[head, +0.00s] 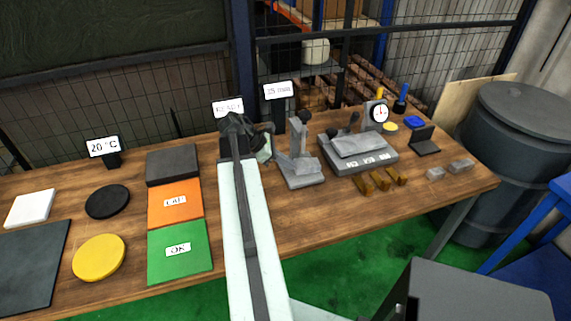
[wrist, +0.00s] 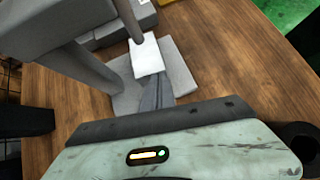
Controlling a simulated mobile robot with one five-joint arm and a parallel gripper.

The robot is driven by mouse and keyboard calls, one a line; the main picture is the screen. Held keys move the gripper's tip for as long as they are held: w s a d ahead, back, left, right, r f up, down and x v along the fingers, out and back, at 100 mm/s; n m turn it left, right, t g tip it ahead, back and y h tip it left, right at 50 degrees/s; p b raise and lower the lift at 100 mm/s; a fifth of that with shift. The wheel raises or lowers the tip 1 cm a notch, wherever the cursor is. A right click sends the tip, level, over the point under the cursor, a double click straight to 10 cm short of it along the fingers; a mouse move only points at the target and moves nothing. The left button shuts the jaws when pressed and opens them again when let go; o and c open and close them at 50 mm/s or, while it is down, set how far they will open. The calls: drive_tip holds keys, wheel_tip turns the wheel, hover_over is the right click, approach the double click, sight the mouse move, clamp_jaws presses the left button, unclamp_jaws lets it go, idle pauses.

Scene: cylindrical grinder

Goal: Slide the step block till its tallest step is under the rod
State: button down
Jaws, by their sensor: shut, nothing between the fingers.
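The grey stand (head: 302,182) stands on the bench right of my arm in the head view; its base (wrist: 183,72) also shows in the wrist view. The pale step block (wrist: 146,58) lies on that base, and it shows in the head view (head: 306,164). The rod (wrist: 136,24) comes down at the block's far edge in the wrist view; whether it touches the block I cannot tell. My gripper (wrist: 153,82) is shut and empty, its dark fingertips right at the near side of the block. Contact is unclear, and the fingers hide part of the steps.
Left of my arm lie orange (head: 175,212) and green (head: 180,262) mats. Bare wood lies in front of the stand.

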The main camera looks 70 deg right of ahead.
drive_tip(key=shift+s+d, duration=0.3)
drive_tip(key=shift+s, duration=0.25)
drive_tip(key=shift+s+d, duration=0.25)
drive_tip(key=shift+s, duration=0.25)
drive_tip(key=p+v, duration=0.7)
drive_tip(key=v, duration=0.3)
